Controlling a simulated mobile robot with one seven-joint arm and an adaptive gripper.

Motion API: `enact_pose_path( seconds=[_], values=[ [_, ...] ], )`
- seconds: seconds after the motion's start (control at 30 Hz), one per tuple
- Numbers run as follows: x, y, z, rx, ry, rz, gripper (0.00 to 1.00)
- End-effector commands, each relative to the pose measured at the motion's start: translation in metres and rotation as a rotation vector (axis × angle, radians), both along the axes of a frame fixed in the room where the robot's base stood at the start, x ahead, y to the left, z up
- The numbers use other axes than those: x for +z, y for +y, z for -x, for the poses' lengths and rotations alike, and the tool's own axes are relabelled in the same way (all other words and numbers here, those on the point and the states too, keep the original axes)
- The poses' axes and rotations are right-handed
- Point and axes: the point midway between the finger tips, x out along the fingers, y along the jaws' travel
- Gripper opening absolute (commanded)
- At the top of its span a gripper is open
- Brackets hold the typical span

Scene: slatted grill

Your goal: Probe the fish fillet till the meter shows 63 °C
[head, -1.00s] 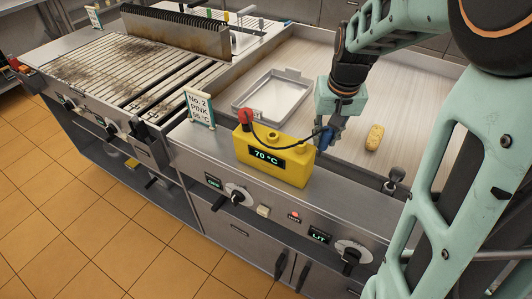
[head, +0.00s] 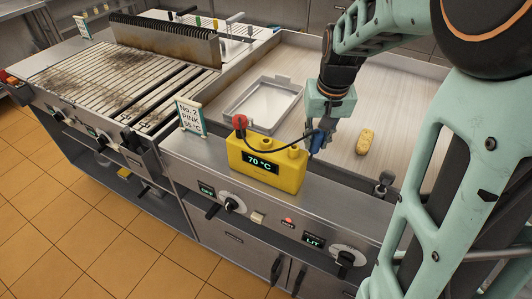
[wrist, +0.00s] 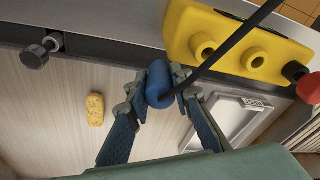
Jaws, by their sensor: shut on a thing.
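The yellow meter (head: 240,160) stands on the steel front ledge, and its display reads 70 °C. A black cable runs from the meter to the blue probe handle (wrist: 161,84). My gripper (head: 317,140) is shut on this handle, just right of the meter. The probe's tip is hidden in both views. A golden fillet (head: 366,141) lies on the flat pale cooking plate, to the right of my gripper and apart from it. In the wrist view the fillet (wrist: 95,110) shows to the left of the probe.
A shallow metal tray (head: 288,82) sits on the plate behind the meter. A sign (head: 190,117) reading "No. 2 PINK 55 °C" stands left of the meter. The slatted grill (head: 90,75) is at the far left. The plate around the fillet is clear.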

Motion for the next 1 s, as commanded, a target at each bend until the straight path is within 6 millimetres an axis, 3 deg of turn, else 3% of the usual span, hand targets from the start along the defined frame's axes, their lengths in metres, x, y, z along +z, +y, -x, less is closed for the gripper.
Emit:
enact_pose_path(
  seconds=[0.03, 0.5, 1.0],
  values=[
    [0.010, 0.000, 0.000, 0.000, -0.002, 0.000, 0.00],
    [0.055, 0.000, -0.001, 0.000, -0.005, 0.000, 0.00],
    [0.055, 0.000, -0.001, 0.000, -0.004, 0.000, 0.00]
  ],
)
